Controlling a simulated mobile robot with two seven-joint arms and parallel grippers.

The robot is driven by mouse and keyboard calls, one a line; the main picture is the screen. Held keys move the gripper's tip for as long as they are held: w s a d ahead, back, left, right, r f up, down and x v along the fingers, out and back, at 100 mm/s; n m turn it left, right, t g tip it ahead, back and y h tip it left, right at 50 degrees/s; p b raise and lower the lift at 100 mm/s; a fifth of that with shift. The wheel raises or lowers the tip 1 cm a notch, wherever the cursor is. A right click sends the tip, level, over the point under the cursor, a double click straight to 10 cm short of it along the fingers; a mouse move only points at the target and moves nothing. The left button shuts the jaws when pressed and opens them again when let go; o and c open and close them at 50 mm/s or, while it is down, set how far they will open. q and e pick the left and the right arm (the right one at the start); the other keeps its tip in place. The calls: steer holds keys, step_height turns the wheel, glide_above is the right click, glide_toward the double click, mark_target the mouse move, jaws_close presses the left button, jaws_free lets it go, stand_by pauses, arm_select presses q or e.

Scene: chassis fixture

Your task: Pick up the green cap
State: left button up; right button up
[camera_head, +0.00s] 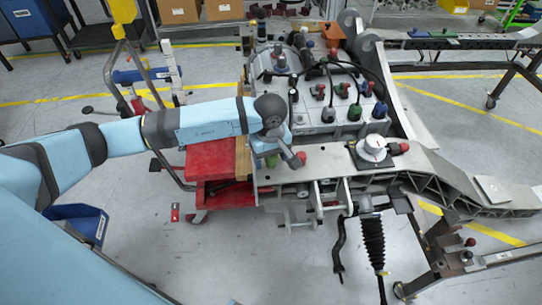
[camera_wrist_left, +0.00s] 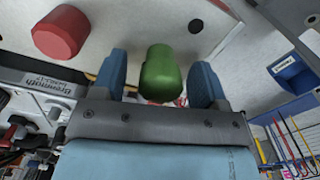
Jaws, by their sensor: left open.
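The green cap (camera_wrist_left: 160,74) sits between the two blue fingers of my left gripper (camera_wrist_left: 160,82) in the left wrist view. The fingers are open, with a gap visible on both sides of the cap. In the head view my left gripper (camera_head: 273,146) points down at the front left corner of the chassis fixture. A bit of the green cap (camera_head: 272,161) shows just below it, mostly hidden by the gripper. My right gripper is in neither view.
A red cap (camera_head: 301,157) is close beside the gripper; it also shows in the left wrist view (camera_wrist_left: 60,32). A grey plate with connectors and cables (camera_head: 318,112) lies behind. A red cart (camera_head: 212,160) stands left. A round metal part (camera_head: 373,148) sits right.

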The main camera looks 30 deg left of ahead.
arm_select(q)
steer(key=c, duration=1.2)
steer(key=shift+r, duration=0.1)
step_height(320, 180, up, 20)
steer(key=shift+f+b, duration=0.1)
steer(key=shift+b, duration=0.65)
